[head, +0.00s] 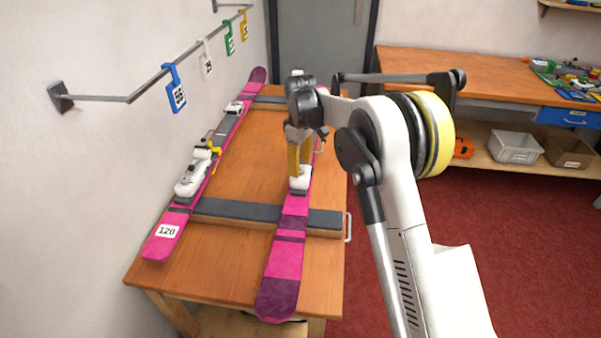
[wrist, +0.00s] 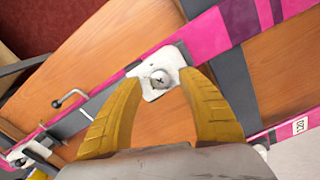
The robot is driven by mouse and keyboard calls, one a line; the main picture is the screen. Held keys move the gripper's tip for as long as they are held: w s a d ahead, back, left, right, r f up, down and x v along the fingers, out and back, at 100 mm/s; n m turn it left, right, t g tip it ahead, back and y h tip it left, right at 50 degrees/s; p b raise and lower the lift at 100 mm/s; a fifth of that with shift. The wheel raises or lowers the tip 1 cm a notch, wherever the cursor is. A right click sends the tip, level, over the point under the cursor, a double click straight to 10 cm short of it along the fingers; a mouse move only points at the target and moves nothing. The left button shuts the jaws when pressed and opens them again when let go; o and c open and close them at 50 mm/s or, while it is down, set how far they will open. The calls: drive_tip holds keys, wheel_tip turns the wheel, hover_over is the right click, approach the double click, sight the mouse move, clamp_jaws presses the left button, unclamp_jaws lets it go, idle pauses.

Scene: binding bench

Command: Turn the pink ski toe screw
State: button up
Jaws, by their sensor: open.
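Two pink skis lie on the wooden bench. The right pink ski (head: 287,248) has a white toe piece (head: 300,178), and my gripper (head: 299,172) points down over it. In the wrist view the white toe piece (wrist: 173,63) carries a round cross-head screw (wrist: 159,80). I cannot tell how far the fingertips stand above the toe piece. The left pink ski (head: 162,248) carries a white binding (head: 192,178) and a 120 label.
Dark padded bars (head: 240,212) cross the bench (head: 210,270) under the skis. A wall rail (head: 100,97) with coloured number tags runs along the left. A metal crank handle (wrist: 72,97) shows in the wrist view. A second bench (head: 480,75) holds tools at the back right.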

drive_tip(key=shift+f, duration=0.8)
clamp_jaws()
drive_tip(key=shift+m, duration=0.4)
drive_tip(key=m+p, duration=0.1)
drive_tip(key=m, duration=0.3)
drive_tip(key=shift+r+m+p, duration=0.1)
drive_tip(key=shift+m+p, duration=0.2)
drive_tip(key=shift+m, duration=0.1)
drive_tip(key=m+p, duration=0.1)
drive_tip(key=m, duration=0.5)
